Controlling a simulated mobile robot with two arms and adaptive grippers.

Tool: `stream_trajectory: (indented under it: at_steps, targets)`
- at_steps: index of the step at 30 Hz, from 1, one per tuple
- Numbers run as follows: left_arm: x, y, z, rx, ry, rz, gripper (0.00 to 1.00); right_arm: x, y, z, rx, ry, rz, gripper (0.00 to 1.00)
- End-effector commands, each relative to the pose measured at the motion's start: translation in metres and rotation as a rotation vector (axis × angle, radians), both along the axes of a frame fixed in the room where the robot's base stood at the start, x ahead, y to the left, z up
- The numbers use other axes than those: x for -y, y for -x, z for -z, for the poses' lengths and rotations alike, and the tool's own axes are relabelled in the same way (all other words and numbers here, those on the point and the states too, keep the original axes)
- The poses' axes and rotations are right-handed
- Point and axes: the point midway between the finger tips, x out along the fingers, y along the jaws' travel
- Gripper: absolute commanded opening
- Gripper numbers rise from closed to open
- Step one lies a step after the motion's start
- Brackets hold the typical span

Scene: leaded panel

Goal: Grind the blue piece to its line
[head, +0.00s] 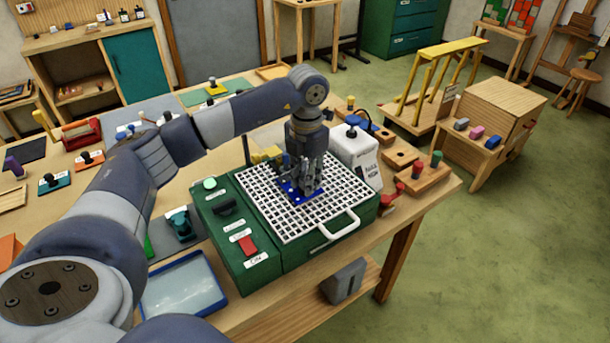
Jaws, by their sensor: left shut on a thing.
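The blue piece (291,193) lies flat at the white grid top of the green grinder (281,259), near the grid's middle. My left gripper (301,188) points down over it and is shut on it, hiding part of its surface. Small pale spots show on the blue; its line is too small to make out. The grinder's front panel has a green button (210,184), a black knob (231,208) and a red switch (247,245). The grinding head is hidden or cannot be told apart behind my gripper. My right gripper is not in view.
A white bottle-like unit (357,155) stands close behind the grid at the right. A blue-rimmed tray (184,290) lies left of the grinder. A wooden block with red and green pegs (423,180) is at the table's right end.

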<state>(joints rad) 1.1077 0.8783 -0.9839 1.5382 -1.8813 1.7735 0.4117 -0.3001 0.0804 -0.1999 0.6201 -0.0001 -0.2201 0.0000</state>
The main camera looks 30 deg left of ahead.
Motion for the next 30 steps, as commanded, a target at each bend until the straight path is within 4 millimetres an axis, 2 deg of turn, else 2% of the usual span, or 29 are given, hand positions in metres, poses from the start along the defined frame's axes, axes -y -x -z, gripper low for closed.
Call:
stream_trajectory:
  at_steps: [15, 27, 28, 30]
  targets:
    - [0.025, 0.01, 0.0, -0.002, 0.002, 0.003, 0.04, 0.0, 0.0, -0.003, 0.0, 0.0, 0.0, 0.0]
    - [0.03, 0.012, 0.001, -0.002, 0.002, 0.001, 0.04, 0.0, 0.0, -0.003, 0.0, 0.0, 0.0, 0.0]
    - [0.03, 0.012, 0.001, -0.002, 0.002, 0.001, 0.32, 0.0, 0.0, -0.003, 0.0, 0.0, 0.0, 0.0]
    - [0.029, 0.012, 0.001, -0.001, 0.002, 0.001, 0.47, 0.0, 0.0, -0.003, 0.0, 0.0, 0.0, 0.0]
